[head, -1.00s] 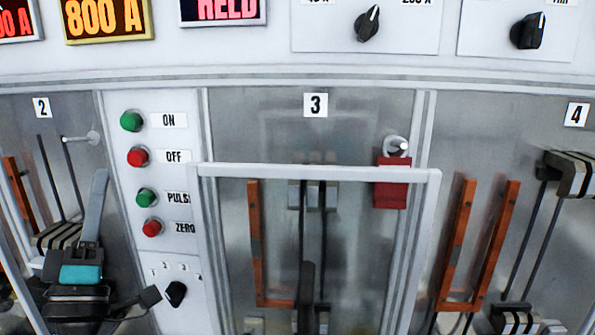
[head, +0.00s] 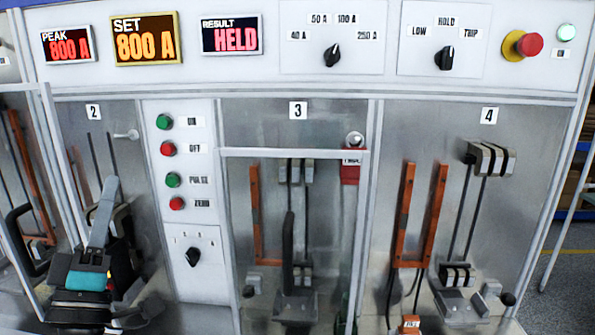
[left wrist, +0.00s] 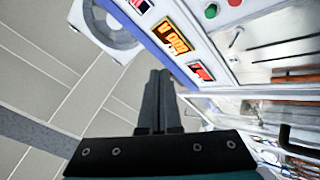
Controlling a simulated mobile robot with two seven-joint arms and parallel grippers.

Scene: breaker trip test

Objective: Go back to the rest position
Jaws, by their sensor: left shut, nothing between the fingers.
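My left gripper (head: 110,184) is in the head view at the lower left, in front of bay 2. Its dark body with a teal band is below, and its grey fingers point up. In the left wrist view its two dark fingers (left wrist: 160,75) lie side by side, shut and empty. The fingers show apart from the bench, with grey floor behind them in the wrist view. My right gripper is in neither view.
The test bench fills the head view. Its displays include the set display (head: 146,39), reading 800 A, and the result display (head: 231,36), reading HELD. Buttons (head: 168,149) and a selector knob (head: 192,256) are right of my gripper. A clear guard (head: 295,153) covers bay 3.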

